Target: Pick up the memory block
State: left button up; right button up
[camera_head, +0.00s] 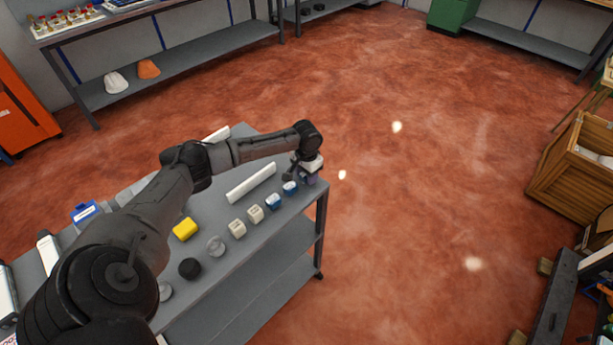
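My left arm reaches across the grey table from the left. My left gripper (305,174) is low over the table's far right corner, at the end of a row of small blocks. A dark bluish block (308,180) shows partly under it; the gripper hides most of it, and I cannot tell whether the fingers are open or shut. Two blue-and-white blocks (281,195) and two cream blocks (246,221) stand beside it in the row. No label is readable, so I cannot tell for certain which one is the memory block. My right gripper is not in view.
The grey table (213,267) also carries a yellow block (185,229), a round grey piece (215,246), a black round piece (190,268) and a long white bar (251,182). The red floor to the right is clear up to a wooden crate (556,169).

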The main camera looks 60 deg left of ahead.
pick_arm(q)
jog(key=c, duration=0.8)
